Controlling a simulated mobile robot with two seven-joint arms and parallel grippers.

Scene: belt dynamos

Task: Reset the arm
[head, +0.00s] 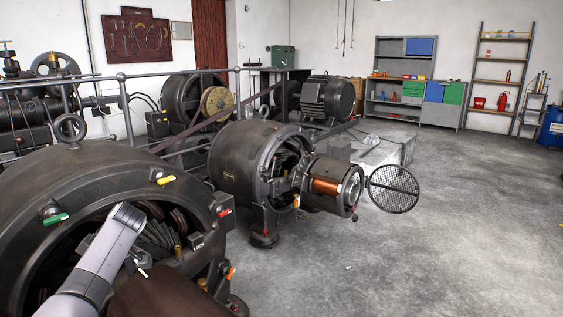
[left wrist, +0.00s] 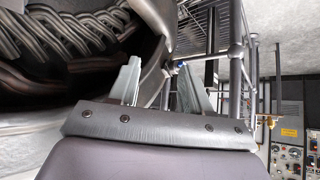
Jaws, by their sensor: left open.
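My left arm (head: 100,262) reaches in from the bottom left of the head view, in front of the open face of the large near dynamo (head: 60,180). Its gripper cannot be made out clearly there. In the left wrist view my left gripper (left wrist: 158,66) is open, its two grey fingers apart with nothing held between them. Beside it are the curved dark rim and coiled windings (left wrist: 60,35) of a machine. I cannot tell whether the fingers touch the rim. My right gripper is in neither view.
A second dynamo (head: 235,160) with a copper-wound end (head: 327,186) and a round mesh cover (head: 393,188) stands further back. A metal railing (head: 180,75) runs behind the machines. The wrist view shows a control panel (left wrist: 288,125) at right. The concrete floor (head: 450,240) at right is clear.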

